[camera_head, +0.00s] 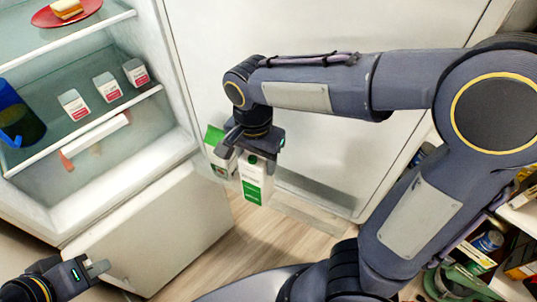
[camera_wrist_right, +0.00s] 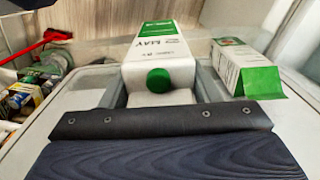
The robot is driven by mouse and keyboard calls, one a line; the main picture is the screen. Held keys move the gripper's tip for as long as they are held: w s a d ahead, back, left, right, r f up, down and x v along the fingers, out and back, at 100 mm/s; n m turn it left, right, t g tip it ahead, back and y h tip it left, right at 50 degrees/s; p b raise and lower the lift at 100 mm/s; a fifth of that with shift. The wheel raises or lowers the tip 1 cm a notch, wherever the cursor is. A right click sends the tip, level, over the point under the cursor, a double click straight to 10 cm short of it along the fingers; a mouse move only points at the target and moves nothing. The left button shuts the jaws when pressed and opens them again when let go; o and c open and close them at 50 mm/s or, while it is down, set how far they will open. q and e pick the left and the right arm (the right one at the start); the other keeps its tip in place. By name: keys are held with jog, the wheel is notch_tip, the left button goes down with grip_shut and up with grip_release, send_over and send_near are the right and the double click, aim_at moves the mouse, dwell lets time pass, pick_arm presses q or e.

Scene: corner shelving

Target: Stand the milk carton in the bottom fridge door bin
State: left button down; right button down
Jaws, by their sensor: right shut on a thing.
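The white and green milk carton (camera_head: 254,182) with a green cap is in my right gripper (camera_head: 252,150), in front of the open fridge door's inner face. In the right wrist view, the carton (camera_wrist_right: 160,55) is between the two fingers, cap toward the camera. The low door bin (camera_head: 312,212) is a pale strip near the door's bottom; the carton's base is close to it, but I cannot tell whether it rests inside. My left gripper (camera_head: 97,268) is at the lower left, away from the carton; its jaw gap is unclear.
A second green-topped carton (camera_head: 215,140) is just left of the held one; it also shows in the wrist view (camera_wrist_right: 245,68). The fridge shelves hold several small cartons (camera_head: 107,87), a blue pitcher (camera_head: 18,115) and a red plate (camera_head: 75,14). Crowded shelving (camera_head: 490,242) is at right.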

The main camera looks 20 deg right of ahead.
jog(key=w+d, duration=0.4)
notch_tip(320, 180, down, 7)
jog(key=p, duration=0.1)
jog(key=shift+d, duration=0.25)
jog(key=shift+f, duration=0.15)
jog(key=shift+c, duration=2.4)
grip_release()
